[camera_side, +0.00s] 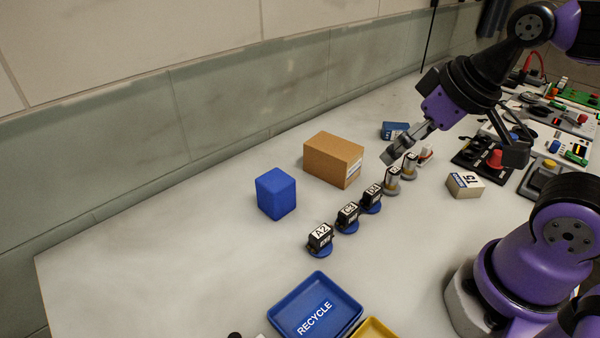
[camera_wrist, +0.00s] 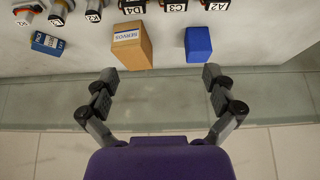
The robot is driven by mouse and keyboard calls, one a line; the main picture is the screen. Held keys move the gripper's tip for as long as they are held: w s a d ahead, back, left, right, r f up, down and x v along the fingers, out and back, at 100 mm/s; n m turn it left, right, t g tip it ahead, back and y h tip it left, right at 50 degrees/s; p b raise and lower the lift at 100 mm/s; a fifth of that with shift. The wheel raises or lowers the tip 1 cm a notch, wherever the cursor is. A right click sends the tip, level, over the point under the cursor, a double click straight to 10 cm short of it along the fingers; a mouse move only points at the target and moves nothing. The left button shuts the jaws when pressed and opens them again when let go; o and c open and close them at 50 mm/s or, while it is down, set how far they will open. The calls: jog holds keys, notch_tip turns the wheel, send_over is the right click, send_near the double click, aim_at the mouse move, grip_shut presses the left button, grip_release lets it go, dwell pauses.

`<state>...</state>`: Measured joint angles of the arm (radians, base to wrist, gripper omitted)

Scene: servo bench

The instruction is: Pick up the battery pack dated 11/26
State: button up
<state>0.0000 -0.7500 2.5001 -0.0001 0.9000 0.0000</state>
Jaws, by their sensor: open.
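A small blue box with a white label (camera_side: 395,130) lies at the back of the bench, right of the cardboard box; it shows at the upper left of the wrist view (camera_wrist: 47,43). A small whitish box with a blue band and "15" on its label (camera_side: 465,184) lies farther right in the side view. I cannot read a full date on either, so I cannot tell which is dated 11/26. My gripper (camera_side: 400,148) is open and empty above the bench. In the wrist view its fingers (camera_wrist: 160,74) are spread wide with nothing between the tips.
A cardboard box marked SERVOS (camera_side: 332,160) and a plain blue block (camera_side: 276,193) stand near the wall. Several labelled servos (camera_side: 347,217) form a row in front. A blue RECYCLE tray (camera_side: 350,300) is at the front. Equipment boards (camera_side: 545,130) crowd the right. The bench's left side is clear.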

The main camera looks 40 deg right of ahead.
jog(key=m+g+h, duration=0.3)
jog(key=m, duration=0.7)
send_over(397, 137)
jog(key=s+a, duration=0.2)
jog(key=f, duration=1.2)
jog(key=shift+s+a, duration=0.2)
jog(key=shift+h, duration=0.3)
jog(key=x, duration=0.5)
jog(key=shift+w+d+f, duration=0.2)
jog(key=shift+w, duration=0.15)
jog(key=c, duration=1)
